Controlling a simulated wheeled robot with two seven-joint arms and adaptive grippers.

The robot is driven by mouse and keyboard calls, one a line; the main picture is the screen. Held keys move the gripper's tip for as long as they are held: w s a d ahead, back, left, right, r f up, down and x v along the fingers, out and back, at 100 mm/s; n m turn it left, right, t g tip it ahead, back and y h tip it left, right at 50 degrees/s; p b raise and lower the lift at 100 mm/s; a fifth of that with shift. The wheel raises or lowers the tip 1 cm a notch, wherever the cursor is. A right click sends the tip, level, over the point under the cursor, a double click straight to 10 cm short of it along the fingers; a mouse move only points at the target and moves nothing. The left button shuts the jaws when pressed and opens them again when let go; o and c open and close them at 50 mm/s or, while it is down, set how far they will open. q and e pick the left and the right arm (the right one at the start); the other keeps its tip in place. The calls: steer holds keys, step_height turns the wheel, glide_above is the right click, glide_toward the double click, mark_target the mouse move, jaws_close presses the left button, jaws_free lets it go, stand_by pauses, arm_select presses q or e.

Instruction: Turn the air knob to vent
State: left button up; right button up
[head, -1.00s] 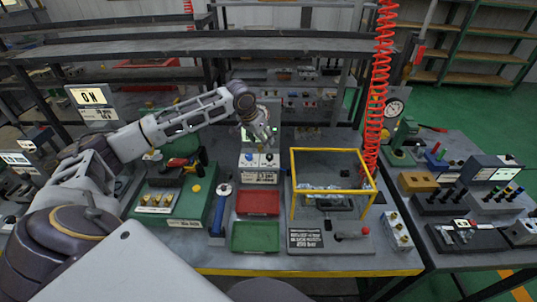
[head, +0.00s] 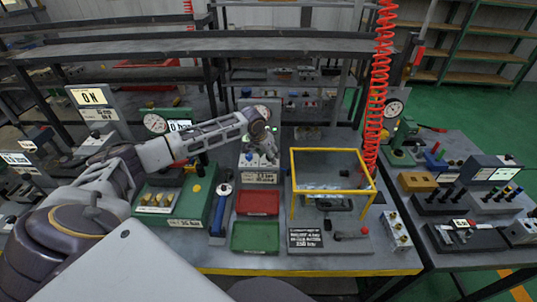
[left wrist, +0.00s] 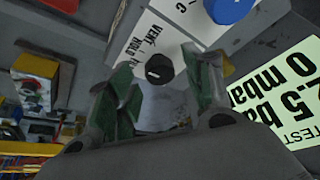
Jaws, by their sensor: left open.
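A black round knob (left wrist: 159,69) sits on a pale panel beside printed words that read VENT and HOLD in the left wrist view. My left gripper (left wrist: 160,90) is open, with its two fingers on either side of the knob in that view. I cannot tell whether they touch it. A blue knob (left wrist: 228,8) lies further up, beyond the right finger. In the head view my left gripper (head: 270,150) is over the right part of the grey control box (head: 245,166), hiding part of its face. The blue knob (head: 248,156) shows left of the gripper. My right gripper is not in view.
A lit display (left wrist: 275,85) reading 2.5 bar and 0 mbar is close to the right finger. A yellow frame guard (head: 330,150) stands to the right. Red (head: 258,213) and green (head: 255,248) trays are in front. A red coiled hose (head: 378,90) hangs behind right.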

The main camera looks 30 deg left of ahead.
arm_select(q)
steer(key=shift+f, duration=0.1)
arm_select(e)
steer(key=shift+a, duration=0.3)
arm_select(q)
steer(key=c, duration=1)
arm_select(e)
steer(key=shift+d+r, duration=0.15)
arm_select(q)
steer(key=shift+m+p, duration=0.5)
steer(key=shift+p, duration=0.15)
steer(key=shift+w+a+m+h+p, duration=0.1)
steer(key=shift+m+h+p, duration=0.6)
steer(key=shift+m+p, duration=0.65)
steer(key=shift+a+m+g+h, duration=0.1)
steer(key=shift+m+g+h, duration=0.35)
steer(key=shift+m, duration=0.8)
steer(key=shift+w+m+g+h, duration=0.1)
steer(key=shift+m+g+h, duration=0.25)
steer(key=shift+m, duration=0.95)
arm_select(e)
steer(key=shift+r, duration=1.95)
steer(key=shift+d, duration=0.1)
